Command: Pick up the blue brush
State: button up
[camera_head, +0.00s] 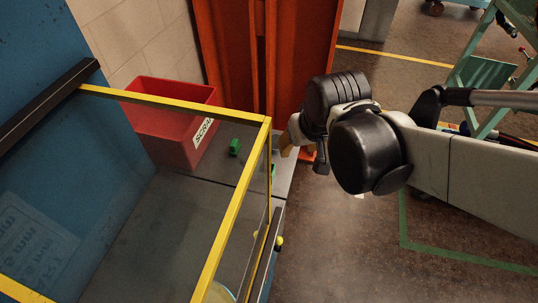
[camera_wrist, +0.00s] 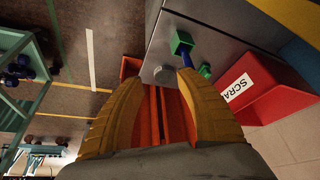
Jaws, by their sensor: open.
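A small blue piece (camera_wrist: 187,60), which may be part of the blue brush, shows in the wrist view on the grey surface. It lies between a green block (camera_wrist: 181,42) and a second green piece (camera_wrist: 205,71); I cannot tell whether they are joined. No clear blue brush shows in the head view, only a green block (camera_head: 235,147) on the grey top. My gripper (camera_wrist: 160,82) is open, its two yellow fingers apart with nothing between them. In the head view my gripper (camera_head: 289,146) is beside the surface's right edge, partly hidden by my wrist.
A red scrap bin (camera_head: 170,135) stands at the back left of the surface. A yellow frame (camera_head: 235,220) with a clear panel borders the near side. An orange-red column (camera_head: 265,60) rises behind. Floor to the right is mostly open, with a green cart (camera_head: 485,80) farther off.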

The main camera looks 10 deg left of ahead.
jog(key=shift+n+g, duration=0.3)
jog(key=shift+n, duration=0.2)
jog(key=w+a+f+b, duration=0.1)
jog(key=a+f, duration=0.1)
jog(key=f, duration=0.2)
jog(key=w+a+f+b, duration=0.1)
jog(key=a+f+b, duration=0.1)
jog(key=a+f, duration=0.1)
jog(key=w+a+f+b, duration=0.1)
jog(key=a+f, duration=0.2)
jog(key=f, duration=0.2)
jog(key=shift+w+a+f+b, duration=0.25)
jog(key=shift+w+b, duration=0.05)
jog(key=shift+s+r, duration=0.1)
jog(key=shift+c, duration=0.8)
grip_shut()
